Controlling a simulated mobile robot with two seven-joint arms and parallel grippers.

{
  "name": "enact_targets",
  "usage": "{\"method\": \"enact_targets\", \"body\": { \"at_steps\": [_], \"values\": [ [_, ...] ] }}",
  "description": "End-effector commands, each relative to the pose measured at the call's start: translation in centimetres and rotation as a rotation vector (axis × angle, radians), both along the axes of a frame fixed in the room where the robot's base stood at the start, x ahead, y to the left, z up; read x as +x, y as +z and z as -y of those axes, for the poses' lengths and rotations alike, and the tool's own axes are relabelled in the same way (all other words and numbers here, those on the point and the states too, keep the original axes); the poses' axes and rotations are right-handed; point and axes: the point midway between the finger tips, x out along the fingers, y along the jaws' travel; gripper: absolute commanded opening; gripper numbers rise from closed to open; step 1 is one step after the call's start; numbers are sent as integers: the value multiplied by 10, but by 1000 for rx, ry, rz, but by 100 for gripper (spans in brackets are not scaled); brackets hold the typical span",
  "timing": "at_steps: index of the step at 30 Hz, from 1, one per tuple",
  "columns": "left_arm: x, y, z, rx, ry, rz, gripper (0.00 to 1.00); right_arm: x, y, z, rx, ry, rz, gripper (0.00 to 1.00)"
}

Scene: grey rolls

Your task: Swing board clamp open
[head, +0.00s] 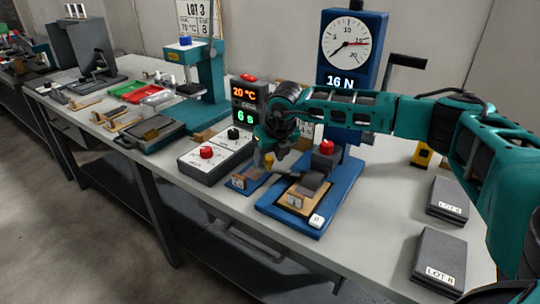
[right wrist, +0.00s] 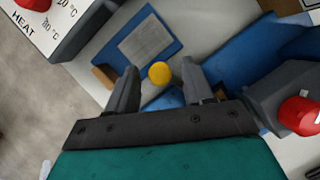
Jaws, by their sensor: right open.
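A small blue board (head: 243,184) lies on the bench between the heater box and the blue gauge stand. In the right wrist view the blue board (right wrist: 172,45) carries a flat grey plate (right wrist: 147,40). A round yellow knob (right wrist: 159,72), which I take to be the board clamp's, shows between the fingers of my right gripper (right wrist: 160,82). The knob (head: 268,159) also shows in the head view, under my wrist. My right gripper (head: 275,155) is open, with gaps on both sides of the knob. The clamp's arm is mostly hidden. My left gripper is not in view.
The gauge stand's blue base (head: 278,212) holds a wooden block (head: 296,199) and a red-topped grey part (head: 326,153), close to the right finger. The heater box (head: 212,160) stands left. Two LOT boxes (head: 438,255) lie right. The bench between base and boxes is clear.

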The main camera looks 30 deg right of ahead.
Motion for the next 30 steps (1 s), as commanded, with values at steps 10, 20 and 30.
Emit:
{"method": "enact_targets", "body": {
  "at_steps": [10,20,30],
  "values": [
    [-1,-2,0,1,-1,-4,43,0,0,0,1,0,0,27],
    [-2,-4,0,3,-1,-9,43,0,1,0,1,0,0,0],
    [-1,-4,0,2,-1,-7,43,-2,1,-2,1,59,1,0]
  ]
}}
